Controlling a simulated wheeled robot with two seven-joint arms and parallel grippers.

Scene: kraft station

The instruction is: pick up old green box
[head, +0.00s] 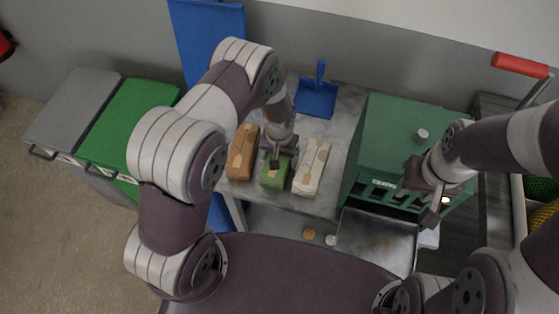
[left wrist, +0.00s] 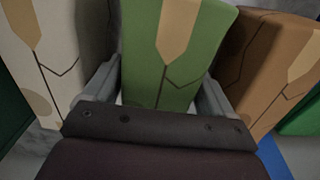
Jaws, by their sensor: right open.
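The green box (head: 275,172) stands on the grey table between a brown box and a white one. In the left wrist view the green box (left wrist: 172,50) is in the middle, with a tan strip on its face. My left gripper (head: 279,155) is over the green box in the head view and hides part of it. In the left wrist view its two fingers (left wrist: 157,95) are on either side of the box, very close to its sides; I cannot tell if they press on it. My right gripper (head: 422,196) is open and empty by the dark green cabinet's front.
A brown box (head: 241,152) and a white box (head: 311,166) stand close on both sides of the green one. A blue dustpan (head: 317,96) lies behind them on the table (head: 345,110). The dark green cabinet (head: 395,125) is to the right. Grey and green bins (head: 128,115) stand left.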

